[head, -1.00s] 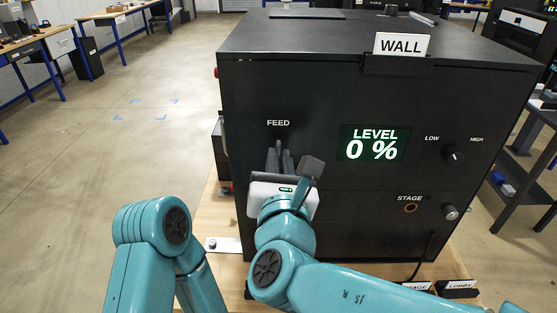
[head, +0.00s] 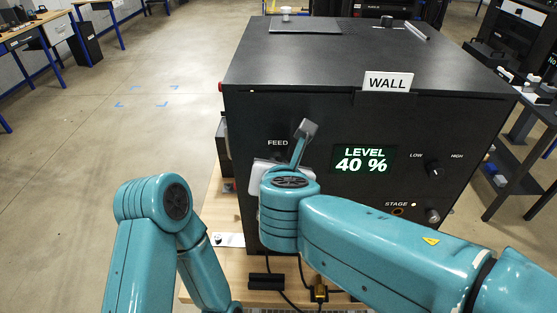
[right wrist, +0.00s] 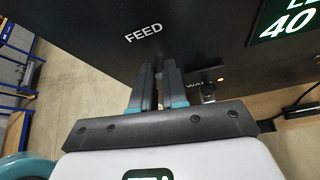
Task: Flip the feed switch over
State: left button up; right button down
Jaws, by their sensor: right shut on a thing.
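The FEED label (head: 278,143) is on the front of a black cabinet (head: 330,120); it also shows in the right wrist view (right wrist: 143,33). My right gripper (right wrist: 160,75) is against the panel just below this label, its two fingers close together and shut on the feed switch, which the fingers hide. Beside the fingers in the wrist view are a small WALL marking and a lit orange lamp (right wrist: 221,79). The display (head: 362,160) reads LEVEL 40 %. My left gripper is out of view; only its arm shows.
A WALL sign (head: 388,82) stands on the cabinet's top front edge. Cables and a brass connector (head: 319,288) lie on the wooden bench below. The floor at left is clear.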

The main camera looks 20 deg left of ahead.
jog(key=shift+w+a+r+g+h, duration=0.1)
jog(key=shift+w+r+g+h, duration=0.15)
jog(key=shift+r+g, duration=0.4)
jog(key=shift+w+r+g+h, duration=0.1)
jog(key=shift+r+g+h, duration=0.15)
jog(key=shift+g, duration=0.7)
jog(key=c, duration=1.1)
grip_release()
jog(key=shift+c, duration=0.2)
jog(key=shift+f, duration=0.1)
jog(key=b+v, duration=0.1)
jog(key=v, duration=1.5)
jog(key=shift+r, duration=0.35)
jog(key=shift+w, duration=0.1)
